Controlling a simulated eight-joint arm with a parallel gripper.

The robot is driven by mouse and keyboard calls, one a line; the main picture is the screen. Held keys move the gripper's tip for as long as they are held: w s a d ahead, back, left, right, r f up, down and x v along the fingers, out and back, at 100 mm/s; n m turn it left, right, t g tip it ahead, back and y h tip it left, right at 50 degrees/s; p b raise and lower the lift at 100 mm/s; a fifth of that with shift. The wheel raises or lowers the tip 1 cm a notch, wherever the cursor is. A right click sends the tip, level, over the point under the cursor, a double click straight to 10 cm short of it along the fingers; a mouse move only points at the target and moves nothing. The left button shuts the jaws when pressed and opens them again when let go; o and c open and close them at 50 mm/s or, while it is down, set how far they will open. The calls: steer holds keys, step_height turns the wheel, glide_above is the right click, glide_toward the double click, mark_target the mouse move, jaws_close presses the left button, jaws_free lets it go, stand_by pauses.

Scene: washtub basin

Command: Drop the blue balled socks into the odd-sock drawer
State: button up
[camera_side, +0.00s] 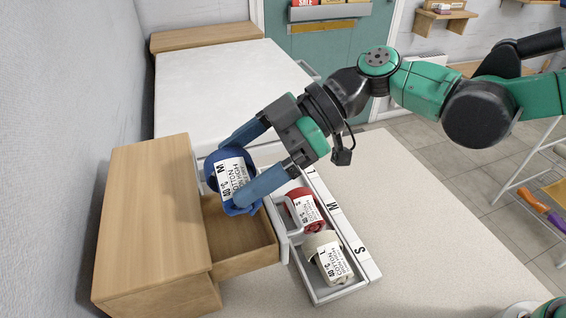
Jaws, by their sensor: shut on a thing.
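The blue balled socks (214,170) carry a white label reading "COTTON" and "M". My gripper (240,170) is shut on them, one blue finger on each side. They are held above the open drawer (238,228) of a wooden cabinet (150,215), near its back part. The visible drawer floor is bare; the part under the socks is hidden. I cannot tell the exact height of the socks above the drawer.
A white tray (341,296) right of the drawer holds red balled socks (293,196) and cream balled socks (312,241). A strip marked with size letters (336,215) runs along it. A white appliance (225,85) stands behind. The counter (410,230) at right is clear.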

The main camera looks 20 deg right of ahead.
steer(key=shift+f, duration=2.25)
steer(key=o, duration=1)
steer(key=shift+c, duration=0.2)
steer(key=s+d+m+t+h, duration=0.1)
steer(key=d+m+t+h, duration=0.2)
steer(key=d, duration=1.1)
steer(key=s+d+r+m+t+h, duration=0.1)
steer(key=d+m+t+h, duration=0.3)
steer(key=d+m+h, duration=0.5)
steer(key=s+d+m, duration=0.1)
steer(key=d+m, duration=0.3)
steer(key=m, duration=0.2)
steer(key=shift+d, duration=0.35)
